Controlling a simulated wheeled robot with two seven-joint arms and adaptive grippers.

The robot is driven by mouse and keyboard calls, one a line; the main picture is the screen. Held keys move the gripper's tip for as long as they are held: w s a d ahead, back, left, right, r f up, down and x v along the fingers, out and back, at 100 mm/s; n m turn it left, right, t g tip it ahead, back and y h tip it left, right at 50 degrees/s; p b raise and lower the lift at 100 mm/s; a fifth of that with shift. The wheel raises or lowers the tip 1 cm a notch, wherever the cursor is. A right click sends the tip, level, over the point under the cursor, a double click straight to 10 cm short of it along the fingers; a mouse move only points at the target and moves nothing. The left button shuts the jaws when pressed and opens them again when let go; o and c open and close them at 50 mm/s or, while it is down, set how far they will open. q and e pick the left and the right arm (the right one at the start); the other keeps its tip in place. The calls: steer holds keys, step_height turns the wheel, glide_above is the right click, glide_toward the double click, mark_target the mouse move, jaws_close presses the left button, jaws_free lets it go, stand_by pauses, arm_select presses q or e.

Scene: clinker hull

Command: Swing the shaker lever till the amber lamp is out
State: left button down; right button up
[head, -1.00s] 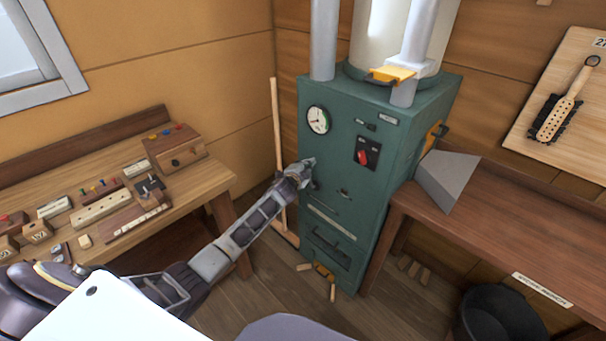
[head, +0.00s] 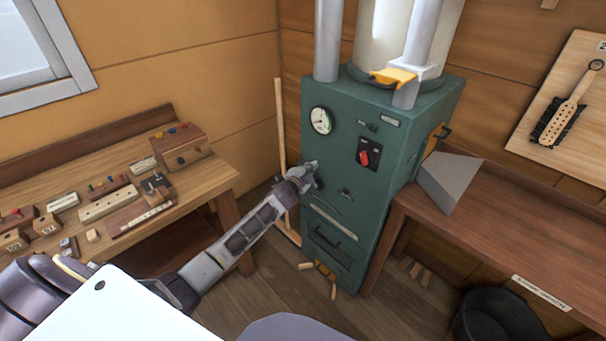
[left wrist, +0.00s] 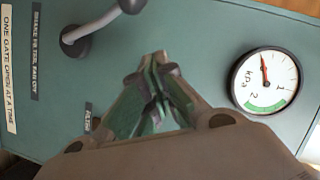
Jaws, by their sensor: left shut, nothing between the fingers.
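The green cabinet (head: 385,130) stands in the corner. In the left wrist view a metal lever (left wrist: 95,26) sticks out of a dark socket on its face and ends in a grey knob at the top edge. A label beside it begins with "SHAKE". My left gripper (head: 310,172) is in front of the cabinet's left part. In the left wrist view its fingers (left wrist: 156,62) are shut and empty, to the right of the lever and apart from it in the picture. The gripper hides part of the cabinet face. I cannot make out an amber lamp. My right gripper is not in view.
A round gauge (head: 320,121) and a red switch (head: 365,157) are on the cabinet face. A workbench (head: 215,180) with blocks stands left, a brown bench (head: 520,220) right. A black bucket (head: 497,318) is on the floor. A wooden pole (head: 281,130) leans in the corner.

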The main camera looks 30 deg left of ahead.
arm_select(q)
steer(key=s, duration=0.3)
steer(key=s+r, duration=0.1)
steer(key=s, duration=0.1)
steer(key=shift+s+r, duration=0.2)
steer(key=shift+s, duration=0.2)
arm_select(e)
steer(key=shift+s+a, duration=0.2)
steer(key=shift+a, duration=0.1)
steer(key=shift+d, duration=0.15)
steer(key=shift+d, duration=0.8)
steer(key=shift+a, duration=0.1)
